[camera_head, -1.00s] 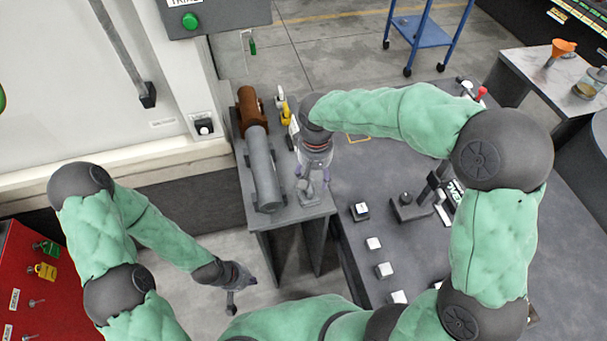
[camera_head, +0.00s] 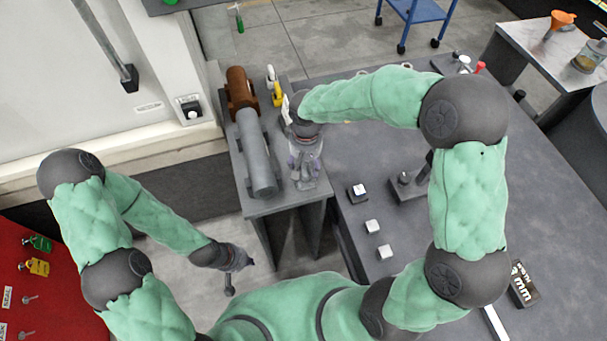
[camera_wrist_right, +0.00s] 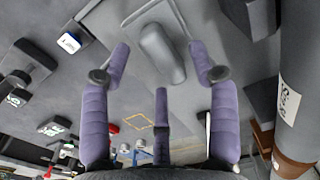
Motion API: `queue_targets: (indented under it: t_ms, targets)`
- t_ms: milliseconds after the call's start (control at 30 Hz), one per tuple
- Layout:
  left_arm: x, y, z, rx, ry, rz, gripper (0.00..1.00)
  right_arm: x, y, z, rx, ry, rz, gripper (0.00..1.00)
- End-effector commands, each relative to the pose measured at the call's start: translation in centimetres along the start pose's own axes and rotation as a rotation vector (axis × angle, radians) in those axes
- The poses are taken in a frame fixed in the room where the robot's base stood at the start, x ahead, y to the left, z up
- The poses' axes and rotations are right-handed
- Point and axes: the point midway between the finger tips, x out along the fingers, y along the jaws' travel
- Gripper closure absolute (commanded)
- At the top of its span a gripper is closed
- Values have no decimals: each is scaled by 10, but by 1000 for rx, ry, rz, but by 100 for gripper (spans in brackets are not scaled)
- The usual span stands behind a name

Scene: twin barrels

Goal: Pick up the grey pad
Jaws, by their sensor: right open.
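The grey pad (camera_wrist_right: 162,52) is a pale grey plate with a rounded raised block on it, lying on a grey surface in the right wrist view. In the head view my right gripper (camera_head: 304,172) is over the small bench, beside the grey cylinder, and largely hides the pad (camera_head: 306,185). In the wrist view the purple fingers of my right gripper (camera_wrist_right: 160,78) are spread open, with the pad ahead between their tips and nothing held. My left gripper (camera_head: 232,268) hangs low at the left, away from the bench; its fingers are too small to read.
A grey cylinder (camera_head: 258,155) and a brown one (camera_head: 240,92) lie in line on the bench (camera_head: 285,203), close left of my right gripper. A yellow-handled item (camera_head: 276,93) stands behind. White-topped blocks (camera_head: 373,227) and a black stand (camera_head: 405,185) are on the dark table to the right.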

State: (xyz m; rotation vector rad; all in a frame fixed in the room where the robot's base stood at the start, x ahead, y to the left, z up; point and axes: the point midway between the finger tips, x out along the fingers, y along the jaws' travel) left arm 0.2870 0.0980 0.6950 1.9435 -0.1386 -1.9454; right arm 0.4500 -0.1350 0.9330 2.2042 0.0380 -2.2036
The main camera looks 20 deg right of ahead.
Motion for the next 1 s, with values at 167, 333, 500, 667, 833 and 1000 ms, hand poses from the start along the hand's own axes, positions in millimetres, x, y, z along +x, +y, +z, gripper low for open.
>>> queue_targets:
  t_ms: [167, 333, 500, 667, 833, 1000]
  targets:
    - [8, -3, 0, 0, 0, 0, 100, 25, 0, 0, 0, -2, 0, 39]
    - [8, -3, 0, 0, 0, 0, 100, 26, 0, -1, 1, 0, 0, 39]
    - [8, -3, 0, 0, 0, 0, 100, 25, 0, 0, 1, 0, 0, 67]
    - [8, -3, 0, 0, 0, 0, 100, 26, 0, 0, 0, 0, 0, 100]
    - [8, -3, 0, 0, 0, 0, 100, 26, 0, 0, 0, -1, 0, 100]
    - [7, -2, 0, 0, 0, 0, 100, 24, 0, 0, 0, -1, 0, 100]
